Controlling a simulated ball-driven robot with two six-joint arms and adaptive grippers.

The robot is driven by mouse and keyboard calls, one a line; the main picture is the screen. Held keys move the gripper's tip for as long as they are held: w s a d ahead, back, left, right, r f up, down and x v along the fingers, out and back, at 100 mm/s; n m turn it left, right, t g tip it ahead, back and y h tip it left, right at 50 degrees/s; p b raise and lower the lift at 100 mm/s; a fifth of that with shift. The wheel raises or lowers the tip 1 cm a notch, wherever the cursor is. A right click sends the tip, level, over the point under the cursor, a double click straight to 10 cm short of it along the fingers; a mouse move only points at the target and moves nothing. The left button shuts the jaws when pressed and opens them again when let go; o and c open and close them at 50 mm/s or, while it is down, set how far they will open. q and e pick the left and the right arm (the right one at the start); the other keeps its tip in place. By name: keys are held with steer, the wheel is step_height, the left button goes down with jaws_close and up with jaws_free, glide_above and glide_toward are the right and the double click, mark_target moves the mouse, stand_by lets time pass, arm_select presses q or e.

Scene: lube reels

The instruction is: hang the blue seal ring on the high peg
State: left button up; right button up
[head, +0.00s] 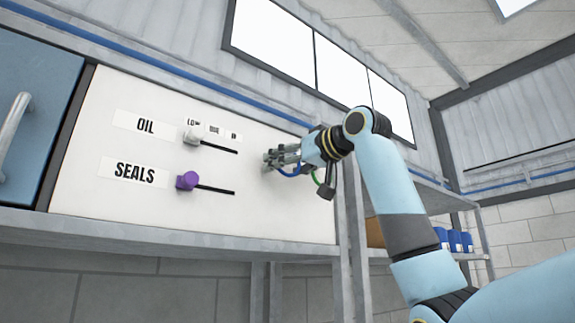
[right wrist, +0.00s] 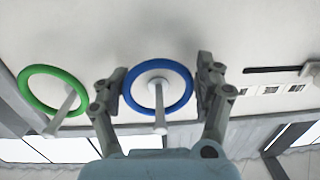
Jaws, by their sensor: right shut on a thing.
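The blue seal ring (right wrist: 157,111) is between the two fingers of my right gripper (right wrist: 160,85) in the right wrist view, with a finger at each side. The ring encircles a pale peg (right wrist: 160,126), whose shaft crosses in front of its rim. In the head view the blue ring (head: 288,174) shows only as an arc under my right gripper (head: 268,158), close to the white panel. A green ring (right wrist: 23,92) is around another pale peg (right wrist: 53,126); it shows partly in the head view (head: 317,180). I cannot tell which peg is the high one. My left gripper is out of view.
The white panel (head: 110,205) carries OIL and SEALS labels, a pale knob (head: 191,133) and a purple knob (head: 187,181) by dark slots. A blue door with a handle (head: 15,125) is at the left. Blue containers (head: 455,241) stand on a shelf at the right.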

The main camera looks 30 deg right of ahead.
stand_by(0.3)
steer(key=o, duration=1)
